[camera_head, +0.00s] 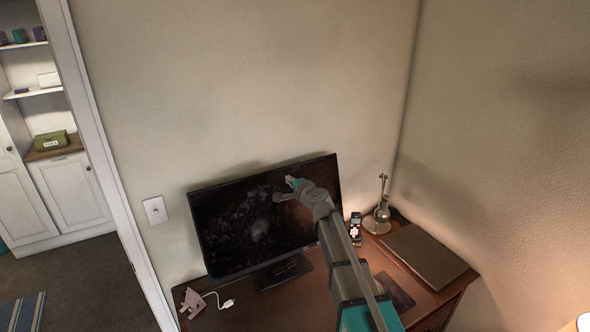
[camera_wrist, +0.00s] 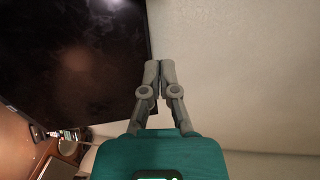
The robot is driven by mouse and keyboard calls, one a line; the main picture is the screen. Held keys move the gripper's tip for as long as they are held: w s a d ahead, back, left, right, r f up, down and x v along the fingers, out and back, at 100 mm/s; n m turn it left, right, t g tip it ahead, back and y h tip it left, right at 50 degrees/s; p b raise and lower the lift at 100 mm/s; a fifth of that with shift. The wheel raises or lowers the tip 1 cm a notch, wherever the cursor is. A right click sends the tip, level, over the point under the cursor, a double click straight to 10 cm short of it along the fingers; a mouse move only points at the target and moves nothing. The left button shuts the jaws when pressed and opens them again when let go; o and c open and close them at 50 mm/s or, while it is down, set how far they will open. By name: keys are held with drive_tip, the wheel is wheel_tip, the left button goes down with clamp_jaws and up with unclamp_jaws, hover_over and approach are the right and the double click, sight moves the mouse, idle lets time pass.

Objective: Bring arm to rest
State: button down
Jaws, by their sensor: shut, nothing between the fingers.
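My gripper (camera_head: 281,197) is raised in front of the monitor (camera_head: 225,225), at the end of my outstretched arm. In the wrist view its two grey fingers (camera_wrist: 159,66) are together and empty. The monitor's dark screen (camera_wrist: 75,60) fills the upper left of that view, with pale wall to the right of the fingers. The desk (camera_head: 275,310) lies below my arm. My arm hides part of the desk top and of the monitor's right side.
A white plug with cable (camera_head: 227,303) lies at the left. Walls (camera_head: 270,80) rise behind and to the right.

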drive_tip(key=s+d+f+n+g+h+b, duration=0.2)
drive_tip(key=s+d+f+n+g+b, duration=0.25)
drive_tip(key=s+f, duration=0.45)
drive_tip(key=s+d+f+n+g+h+b, duration=0.1)
drive_tip(key=s+d+f+n+g+b, duration=0.1)
drive_tip(key=s+d+f+n+g, duration=0.45)
drive_tip(key=s+d+f+g+h+b, duration=0.1)
drive_tip(key=s+d+f+h+b, duration=0.1)
drive_tip(key=s+d+f, duration=0.3)
drive_tip(key=s+d+f+g+h+b, duration=0.1)
drive_tip(key=s+d+f+h, duration=0.3)
drive_tip(key=s+d, duration=0.7)
drive_tip(key=shift+s+f+g+b, duration=0.3)
drive_tip(key=shift+s+f+b, duration=0.1)
drive_tip(key=shift+s+f, duration=0.55)
